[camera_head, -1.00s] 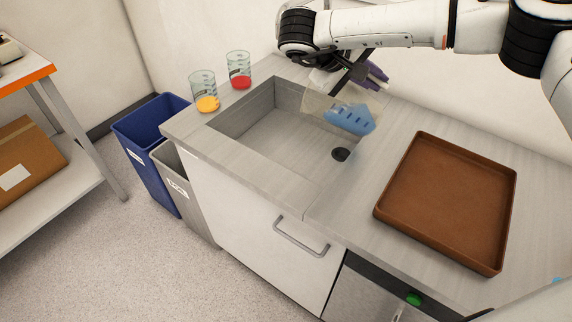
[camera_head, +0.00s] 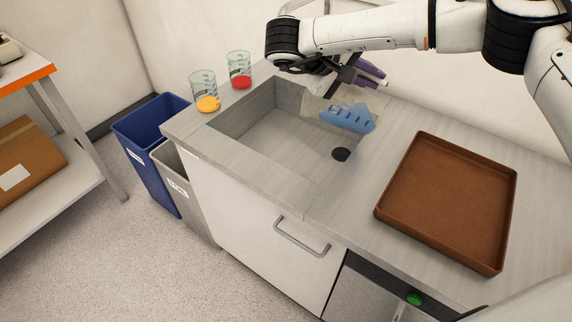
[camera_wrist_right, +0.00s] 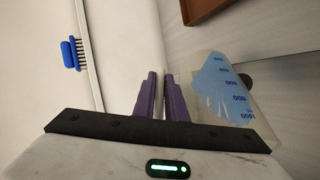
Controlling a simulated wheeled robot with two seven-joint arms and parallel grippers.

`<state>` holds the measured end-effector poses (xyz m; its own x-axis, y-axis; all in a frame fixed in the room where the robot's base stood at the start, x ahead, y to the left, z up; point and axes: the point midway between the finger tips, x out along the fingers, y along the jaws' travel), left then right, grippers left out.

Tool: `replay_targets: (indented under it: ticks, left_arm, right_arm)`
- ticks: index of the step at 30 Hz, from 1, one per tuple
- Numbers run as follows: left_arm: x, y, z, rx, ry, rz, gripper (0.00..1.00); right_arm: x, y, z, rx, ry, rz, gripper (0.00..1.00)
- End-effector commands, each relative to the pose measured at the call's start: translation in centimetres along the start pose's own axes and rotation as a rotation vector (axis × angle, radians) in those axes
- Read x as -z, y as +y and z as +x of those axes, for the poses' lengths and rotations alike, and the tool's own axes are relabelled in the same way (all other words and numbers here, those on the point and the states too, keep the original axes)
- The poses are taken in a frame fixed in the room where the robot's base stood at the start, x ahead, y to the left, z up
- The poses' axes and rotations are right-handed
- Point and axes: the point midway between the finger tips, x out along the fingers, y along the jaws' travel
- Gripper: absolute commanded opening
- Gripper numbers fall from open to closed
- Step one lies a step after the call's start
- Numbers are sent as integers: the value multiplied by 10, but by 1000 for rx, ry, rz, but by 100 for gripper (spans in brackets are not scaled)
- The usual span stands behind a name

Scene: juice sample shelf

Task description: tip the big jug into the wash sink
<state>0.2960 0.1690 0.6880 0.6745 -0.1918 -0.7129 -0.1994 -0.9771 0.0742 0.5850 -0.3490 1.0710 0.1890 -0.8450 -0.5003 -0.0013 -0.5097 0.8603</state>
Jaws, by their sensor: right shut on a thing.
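The big jug (camera_head: 346,115) is clear with dark marks and holds blue liquid. It is tilted far over on its side above the right part of the wash sink (camera_head: 278,140). My right gripper (camera_head: 368,74) is shut on the jug from behind, with purple fingers. In the right wrist view the purple fingers (camera_wrist_right: 160,98) are close together, and the jug (camera_wrist_right: 224,88) shows to their right with blue liquid along its side. I cannot make out a falling stream. My left gripper is not in view.
Two beakers, one with orange liquid (camera_head: 207,104) and one with red (camera_head: 241,82), stand by the sink's left back edge. A brown tray (camera_head: 395,216) lies right of the sink. Blue (camera_head: 140,150) and grey bins stand at left. A blue brush (camera_wrist_right: 70,54) shows in the wrist view.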

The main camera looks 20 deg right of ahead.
Motion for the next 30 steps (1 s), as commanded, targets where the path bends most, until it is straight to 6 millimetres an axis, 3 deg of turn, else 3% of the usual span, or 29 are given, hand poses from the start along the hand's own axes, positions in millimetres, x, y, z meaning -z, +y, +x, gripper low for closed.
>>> replay_targets:
  ticks: [30]
  left_arm:
    - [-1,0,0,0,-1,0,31]
  right_arm:
    - [-4,4,-4,-98,-27,-29,0]
